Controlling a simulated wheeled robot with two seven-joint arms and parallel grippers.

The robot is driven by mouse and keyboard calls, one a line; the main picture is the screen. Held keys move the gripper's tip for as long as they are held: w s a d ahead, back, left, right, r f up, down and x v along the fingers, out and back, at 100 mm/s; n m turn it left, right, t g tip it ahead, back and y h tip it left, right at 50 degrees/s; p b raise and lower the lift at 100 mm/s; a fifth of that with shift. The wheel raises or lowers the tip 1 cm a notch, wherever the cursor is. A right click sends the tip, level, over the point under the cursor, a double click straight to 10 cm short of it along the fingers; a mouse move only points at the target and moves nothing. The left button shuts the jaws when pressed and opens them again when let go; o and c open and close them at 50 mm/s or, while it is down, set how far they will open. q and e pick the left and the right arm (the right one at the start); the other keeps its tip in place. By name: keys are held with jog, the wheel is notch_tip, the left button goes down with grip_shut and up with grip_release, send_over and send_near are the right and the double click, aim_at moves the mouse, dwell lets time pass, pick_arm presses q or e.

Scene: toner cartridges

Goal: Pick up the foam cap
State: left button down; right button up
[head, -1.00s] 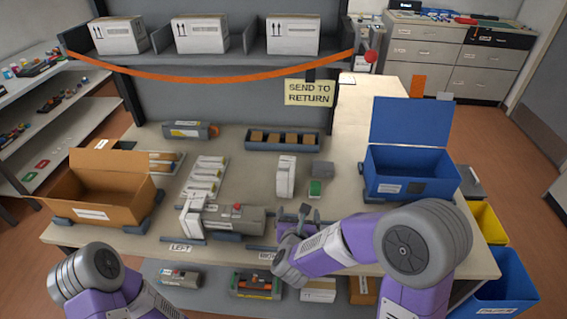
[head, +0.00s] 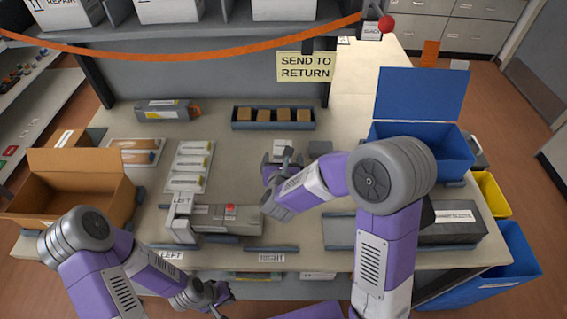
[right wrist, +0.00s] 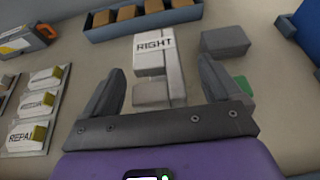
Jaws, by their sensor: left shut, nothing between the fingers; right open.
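A white foam cap marked RIGHT (right wrist: 153,52) stands on the table ahead of my right gripper, between the line of its fingers in the right wrist view. Its top also shows in the head view (head: 283,145), partly hidden by the gripper. My right gripper (head: 283,157) is open and empty, its fingers just short of the cap; it also shows in the right wrist view (right wrist: 157,85). A second white foam cap marked LEFT (head: 181,208) sits at the left end of the grey cartridge (head: 232,219). My left gripper (head: 218,290) is shut and empty, low at the table's front.
A grey block (right wrist: 225,41) stands right of the cap, with a green piece (right wrist: 244,85) nearer. A blue tray of brown blocks (head: 275,126) lies behind. An open cardboard box (head: 75,205) is at left, a blue bin (head: 420,160) at right.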

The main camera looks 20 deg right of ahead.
aim_at(279, 145)
jog(key=x, duration=0.4)
jog(key=shift+w+a, duration=0.15)
jog(key=shift+a, duration=0.05)
jog(key=shift+r, duration=0.1)
jog(key=c, duration=1)
jog(key=shift+c, duration=0.2)
